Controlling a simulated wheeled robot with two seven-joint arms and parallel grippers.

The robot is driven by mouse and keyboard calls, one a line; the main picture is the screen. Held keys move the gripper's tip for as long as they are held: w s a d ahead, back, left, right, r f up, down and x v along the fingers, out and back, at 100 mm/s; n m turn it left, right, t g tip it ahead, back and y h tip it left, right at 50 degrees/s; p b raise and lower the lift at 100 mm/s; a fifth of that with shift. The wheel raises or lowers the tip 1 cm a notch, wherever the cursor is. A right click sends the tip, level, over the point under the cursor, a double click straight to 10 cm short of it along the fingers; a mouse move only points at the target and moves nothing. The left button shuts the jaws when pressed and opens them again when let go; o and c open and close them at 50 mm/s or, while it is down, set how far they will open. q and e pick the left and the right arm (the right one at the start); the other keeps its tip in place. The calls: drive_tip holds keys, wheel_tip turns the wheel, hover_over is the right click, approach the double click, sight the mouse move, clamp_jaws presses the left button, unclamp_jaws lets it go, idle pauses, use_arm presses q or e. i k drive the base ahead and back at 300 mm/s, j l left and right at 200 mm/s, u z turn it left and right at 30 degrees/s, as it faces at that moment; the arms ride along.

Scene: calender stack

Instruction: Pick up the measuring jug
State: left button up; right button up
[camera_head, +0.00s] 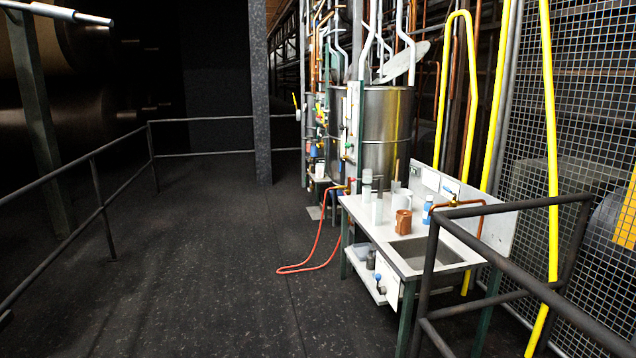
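The sink bench (365,214) stands right of centre with several vessels on its top. A white jug-like vessel (402,199) stands near the back of the top. A brown-orange vessel (403,223) with what looks like a handle stands in front of it, near the sink. Which of these is the measuring jug I cannot tell at this size. Neither of my grippers shows in the head view.
A blue-and-white bottle (427,210) and a pale cylinder (377,209) stand beside the vessels. Dark railings (510,205) stand at the bench's near right side. A red hose (313,262) lies on the floor. The dark floor (210,270) left of the bench is clear.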

sight(320, 168)
drive_tip(key=i+u, duration=0.2)
drive_tip(key=i, duration=7.55)
drive_tip(key=i+j+z, duration=0.1)
drive_tip(key=i, duration=0.45)
drive_tip(key=i+j, duration=0.2)
drive_tip(key=i, duration=0.35)
drive_tip(key=i+j+z, duration=0.15)
drive_tip(key=i, duration=0.4)
drive_tip(key=i+j+z, duration=0.2)
drive_tip(key=i+z, duration=0.15)
drive_tip(key=i+j+z, duration=0.35)
drive_tip(key=i, duration=0.15)
drive_tip(key=i+j+z, duration=0.4)
